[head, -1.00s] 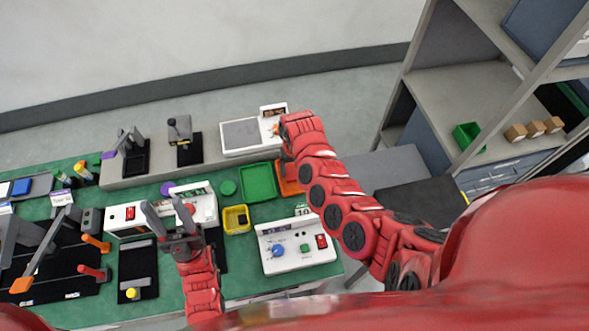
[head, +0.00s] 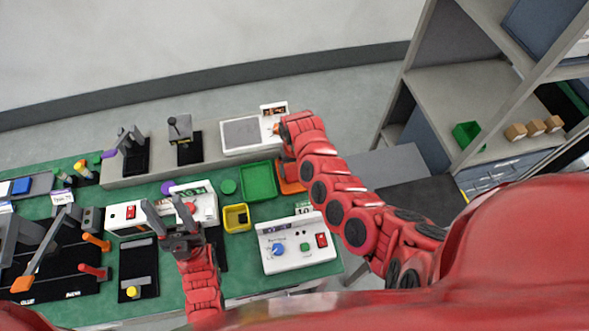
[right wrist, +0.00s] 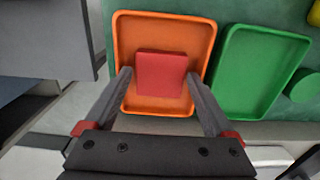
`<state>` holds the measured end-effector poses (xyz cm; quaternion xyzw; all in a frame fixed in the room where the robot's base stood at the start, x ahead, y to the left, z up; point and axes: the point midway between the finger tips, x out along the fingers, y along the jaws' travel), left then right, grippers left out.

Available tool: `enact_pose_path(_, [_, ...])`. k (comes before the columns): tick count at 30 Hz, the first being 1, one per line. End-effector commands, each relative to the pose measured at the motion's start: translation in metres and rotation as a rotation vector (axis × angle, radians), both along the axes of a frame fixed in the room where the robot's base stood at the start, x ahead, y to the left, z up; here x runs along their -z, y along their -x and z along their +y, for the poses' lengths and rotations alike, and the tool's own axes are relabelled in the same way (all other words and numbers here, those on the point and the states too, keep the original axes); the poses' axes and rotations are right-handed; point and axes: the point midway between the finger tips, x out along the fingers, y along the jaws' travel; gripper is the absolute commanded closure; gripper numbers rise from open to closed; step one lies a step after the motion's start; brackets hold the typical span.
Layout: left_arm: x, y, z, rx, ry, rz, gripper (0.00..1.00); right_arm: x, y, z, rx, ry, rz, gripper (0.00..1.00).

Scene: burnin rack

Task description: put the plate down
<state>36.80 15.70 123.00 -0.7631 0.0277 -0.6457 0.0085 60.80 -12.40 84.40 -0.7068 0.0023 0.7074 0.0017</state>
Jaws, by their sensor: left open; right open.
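A red square plate (right wrist: 161,75) lies in the orange tray (right wrist: 165,27) in the right wrist view. My right gripper (right wrist: 158,77) is open, with one finger on each side of the plate. A narrow gap seems to show between the fingers and the plate, but I cannot tell whether either finger touches it. In the head view the plate is hidden behind my right arm, and only part of the orange tray (head: 290,187) shows. My left gripper (head: 168,213) is open and empty above the bench, in front of a white device.
A green tray (head: 259,182) stands just left of the orange tray. A yellow bin (head: 237,218) and a white control box (head: 297,245) with knob and buttons are nearer. A white scale-like device (head: 240,135) stands behind. Fixtures crowd the left of the green bench.

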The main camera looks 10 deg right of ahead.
Motion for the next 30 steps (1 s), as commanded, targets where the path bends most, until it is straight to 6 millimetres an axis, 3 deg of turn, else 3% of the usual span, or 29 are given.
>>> enact_pose_path(8, [0.007, 0.0, 0.0, 0.0, 0.0, 0.001, 0.5, -0.03, -0.001, 0.001, 0.004, -0.004, -0.007, 0.11])
enact_pose_path(18, [0.026, 0.0, 0.0, 0.0, 0.0, 0.0, 0.5, -0.086, -0.001, 0.001, 0.001, -0.003, -0.007, 0.11])
enact_pose_path(21, [0.023, 0.0, 0.0, 0.0, 0.0, 0.0, 0.5, -0.103, -0.001, 0.001, 0.0, -0.003, -0.003, 0.11])
enact_pose_path(30, [0.022, 0.0, 0.0, 0.0, 0.0, 0.001, 0.5, -0.117, 0.001, 0.0, 0.0, -0.001, 0.002, 0.11])
